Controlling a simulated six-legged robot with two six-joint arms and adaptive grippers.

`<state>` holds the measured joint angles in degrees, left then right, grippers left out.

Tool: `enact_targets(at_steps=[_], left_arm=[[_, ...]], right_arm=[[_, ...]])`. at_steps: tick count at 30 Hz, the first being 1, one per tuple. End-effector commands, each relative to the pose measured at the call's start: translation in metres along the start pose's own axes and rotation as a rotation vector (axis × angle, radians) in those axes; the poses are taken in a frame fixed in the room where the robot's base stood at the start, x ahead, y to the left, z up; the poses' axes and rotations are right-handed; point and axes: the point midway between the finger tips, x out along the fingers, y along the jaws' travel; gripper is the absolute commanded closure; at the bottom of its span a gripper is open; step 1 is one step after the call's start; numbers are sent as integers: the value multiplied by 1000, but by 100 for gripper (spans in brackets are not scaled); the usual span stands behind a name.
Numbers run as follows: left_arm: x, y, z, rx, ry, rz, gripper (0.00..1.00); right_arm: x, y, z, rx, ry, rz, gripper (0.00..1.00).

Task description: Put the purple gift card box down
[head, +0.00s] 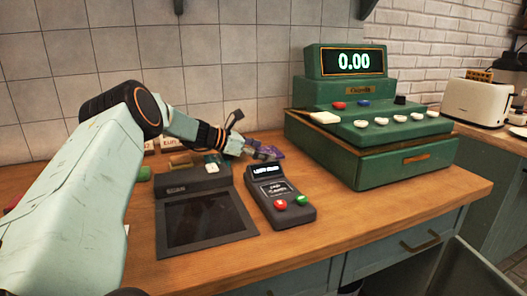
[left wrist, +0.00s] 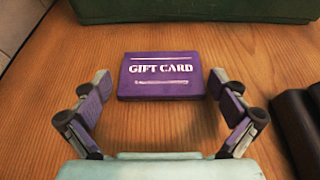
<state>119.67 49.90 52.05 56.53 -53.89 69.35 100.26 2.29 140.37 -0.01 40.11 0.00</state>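The purple gift card box (left wrist: 160,88) lies flat on the wooden counter in the left wrist view, with "GIFT CARD" in white letters facing up. In the head view the box (head: 268,153) is partly hidden behind my left gripper (head: 243,148). My left gripper is open, with one finger on each side of the box. The left wrist view shows small gaps between the fingertips (left wrist: 160,80) and the box's sides. My right gripper is not in view.
A green cash register (head: 375,125) reading 0.00 stands behind and to the right. A dark card terminal (head: 280,197) and a black screen device (head: 206,220) stand in front of the gripper. Small items (head: 180,160) lie at left. Bare wood (head: 355,215) shows at the front right.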

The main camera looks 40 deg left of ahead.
Motion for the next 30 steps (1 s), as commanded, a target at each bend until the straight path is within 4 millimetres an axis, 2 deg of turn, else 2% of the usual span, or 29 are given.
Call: enact_targets(at_steps=[8,13,24,30], left_arm=[[0,0,0,0,0,0,0],[-5,1,7,-1,-2,1,0],[-79,1,10,-4,-7,4,0],[-107,1,9,-2,-5,2,0]], right_arm=[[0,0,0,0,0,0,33],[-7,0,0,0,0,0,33],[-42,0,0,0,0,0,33],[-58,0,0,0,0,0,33]])
